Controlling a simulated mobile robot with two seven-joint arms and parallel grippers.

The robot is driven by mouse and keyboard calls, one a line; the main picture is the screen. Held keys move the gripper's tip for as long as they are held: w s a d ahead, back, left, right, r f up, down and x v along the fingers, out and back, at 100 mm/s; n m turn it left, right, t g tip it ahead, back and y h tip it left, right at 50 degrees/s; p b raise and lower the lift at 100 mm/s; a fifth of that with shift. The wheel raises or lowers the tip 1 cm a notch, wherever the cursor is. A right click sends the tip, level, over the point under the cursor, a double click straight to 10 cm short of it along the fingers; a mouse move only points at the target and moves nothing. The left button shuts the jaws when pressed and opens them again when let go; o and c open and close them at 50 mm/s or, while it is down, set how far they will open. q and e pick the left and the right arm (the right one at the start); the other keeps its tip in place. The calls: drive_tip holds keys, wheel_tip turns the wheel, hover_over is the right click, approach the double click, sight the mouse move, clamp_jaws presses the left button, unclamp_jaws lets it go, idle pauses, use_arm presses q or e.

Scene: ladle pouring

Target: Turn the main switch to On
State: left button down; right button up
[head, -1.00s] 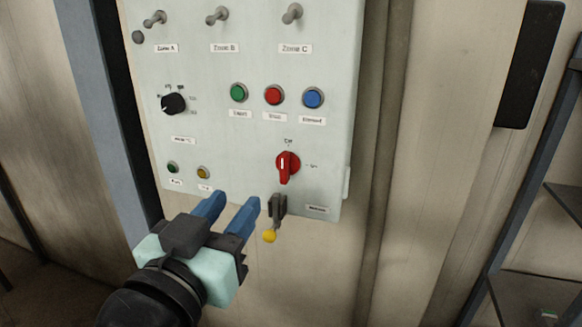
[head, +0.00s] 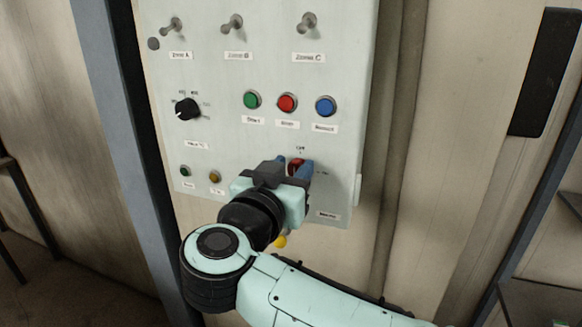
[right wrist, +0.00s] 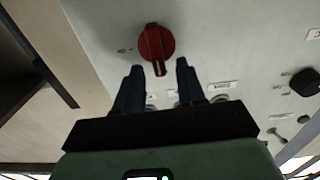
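The red main switch (head: 296,164) is low on the right part of the pale control panel (head: 225,140). It is largely hidden by my right gripper in the head view. In the right wrist view, which sees the panel upside down, the red switch (right wrist: 155,40) shows clearly. Its handle points down there, towards the panel's upper side, and the On label (right wrist: 123,50) is to its left. My right gripper (head: 293,168) is open at the switch. In the wrist view its blue fingertips (right wrist: 159,68) straddle the handle's end, with gaps visible on both sides. My left gripper is not in view.
Green (head: 252,100), red (head: 287,103) and blue (head: 325,106) buttons sit above the switch. A black dial (head: 187,109) is to the left, with toggle levers along the top.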

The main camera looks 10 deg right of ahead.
drive_tip(key=shift+w+d, duration=0.1)
clamp_jaws()
